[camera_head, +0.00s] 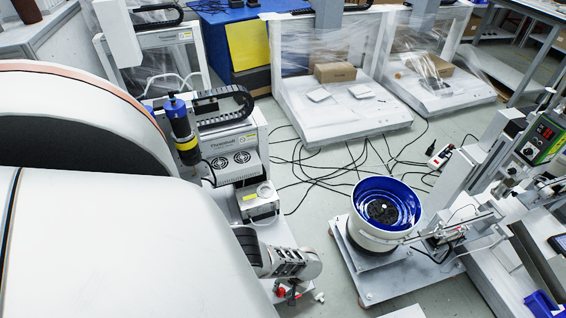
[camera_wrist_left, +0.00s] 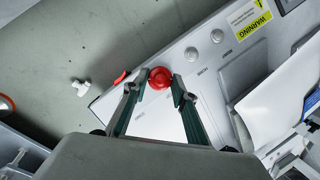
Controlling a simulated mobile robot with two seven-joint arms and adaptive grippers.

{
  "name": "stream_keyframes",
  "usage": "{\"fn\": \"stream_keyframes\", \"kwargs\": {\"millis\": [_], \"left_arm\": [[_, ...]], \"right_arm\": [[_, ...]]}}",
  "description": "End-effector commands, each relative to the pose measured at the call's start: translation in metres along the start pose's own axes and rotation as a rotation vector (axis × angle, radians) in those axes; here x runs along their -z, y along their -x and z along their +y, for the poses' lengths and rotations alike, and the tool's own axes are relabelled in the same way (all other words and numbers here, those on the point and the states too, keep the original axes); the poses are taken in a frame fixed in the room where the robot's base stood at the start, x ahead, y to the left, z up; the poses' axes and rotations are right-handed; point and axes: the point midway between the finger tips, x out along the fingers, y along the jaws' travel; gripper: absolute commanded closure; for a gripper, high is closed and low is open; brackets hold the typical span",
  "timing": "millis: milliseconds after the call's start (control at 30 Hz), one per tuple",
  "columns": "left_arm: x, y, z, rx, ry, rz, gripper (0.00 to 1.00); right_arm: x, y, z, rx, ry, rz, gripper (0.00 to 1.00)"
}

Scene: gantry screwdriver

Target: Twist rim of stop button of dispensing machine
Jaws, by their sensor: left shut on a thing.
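The red round stop button (camera_wrist_left: 160,77) sits at the lower left end of the dispensing machine's light grey panel (camera_wrist_left: 232,68) in the left wrist view. My left gripper (camera_wrist_left: 157,82) has its two dark green fingers on either side of the button and is shut on its rim. In the head view my left gripper (camera_head: 289,294) is low in the middle, beside a small red part; the button is hard to make out there. My right gripper is not in view.
Two metal push buttons (camera_wrist_left: 203,44) and a yellow warning label (camera_wrist_left: 249,18) are on the same panel. A blue-lined bowl feeder (camera_head: 386,207) stands to the right, with cables (camera_head: 310,170) on the floor behind.

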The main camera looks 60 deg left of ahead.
Motion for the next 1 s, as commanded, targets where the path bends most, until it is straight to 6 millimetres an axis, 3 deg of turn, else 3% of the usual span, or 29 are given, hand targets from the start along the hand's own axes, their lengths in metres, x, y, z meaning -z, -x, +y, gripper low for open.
{"fn": "stream_keyframes", "kwargs": {"millis": [600,633,700,1000], "left_arm": [[-0.001,-0.0003,0.0016,0.013,-0.039,-0.001,0.95],[-0.001,-0.0003,0.0015,0.013,-0.039,-0.001,0.68],[-0.0009,-0.0003,0.0014,0.013,-0.039,-0.001,0.56],[-0.0001,0.0,0.0007,0.014,-0.039,0.0,0.56]], "right_arm": [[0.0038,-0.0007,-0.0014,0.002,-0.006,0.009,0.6],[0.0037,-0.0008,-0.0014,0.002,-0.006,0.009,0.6],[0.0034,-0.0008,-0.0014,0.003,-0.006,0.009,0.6],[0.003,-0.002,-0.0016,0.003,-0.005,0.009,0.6]]}}
